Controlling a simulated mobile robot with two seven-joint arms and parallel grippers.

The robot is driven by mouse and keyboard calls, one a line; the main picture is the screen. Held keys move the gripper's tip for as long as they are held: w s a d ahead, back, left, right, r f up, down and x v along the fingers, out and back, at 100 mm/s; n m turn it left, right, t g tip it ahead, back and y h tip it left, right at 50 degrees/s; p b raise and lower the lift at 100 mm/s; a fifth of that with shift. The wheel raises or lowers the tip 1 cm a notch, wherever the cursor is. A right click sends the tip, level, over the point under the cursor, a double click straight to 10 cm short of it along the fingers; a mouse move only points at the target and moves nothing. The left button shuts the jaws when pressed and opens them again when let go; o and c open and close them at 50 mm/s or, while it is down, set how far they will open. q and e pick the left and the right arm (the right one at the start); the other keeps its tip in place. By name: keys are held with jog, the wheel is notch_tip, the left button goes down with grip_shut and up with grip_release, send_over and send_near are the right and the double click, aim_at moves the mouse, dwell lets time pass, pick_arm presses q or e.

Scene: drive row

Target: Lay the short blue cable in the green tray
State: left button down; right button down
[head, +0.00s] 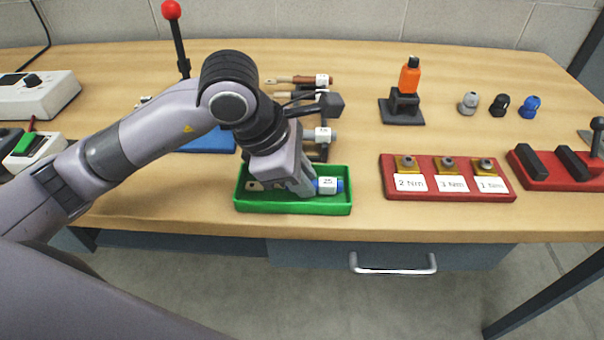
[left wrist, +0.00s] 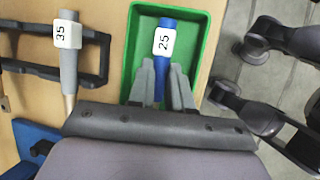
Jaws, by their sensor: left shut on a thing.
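The short blue cable (left wrist: 164,62) carries a white tag reading 25 and lies within the green tray (left wrist: 206,50), as the left wrist view shows. In the head view its blue end and tag (head: 327,186) show inside the green tray (head: 300,208) at the front of the bench. My left gripper (head: 305,188) reaches down into the tray and is shut on the blue cable. Its fingers (left wrist: 162,85) stand on both sides of the cable in the left wrist view. The gripper hides the cable's middle in the head view. My right gripper is not in view.
A grey cable tagged 35 (left wrist: 68,50) rests on a dark rack behind the tray. A red block with several torque-labelled sockets (head: 448,200) stands to the right. An orange-handled tool (head: 409,76) stands behind it. A red-knobbed lever (head: 172,12) rises behind my left arm.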

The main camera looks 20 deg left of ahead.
pick_arm(q)
jog(key=shift+f+b, duration=0.3)
jog(key=shift+f, duration=0.05)
jog(key=c, duration=1)
grip_release()
jog(key=shift+o, duration=0.2)
jog(key=shift+s+f, duration=0.15)
jog(key=v, duration=0.7)
jog(key=shift+r, duration=0.35)
jog(key=shift+a, duration=0.1)
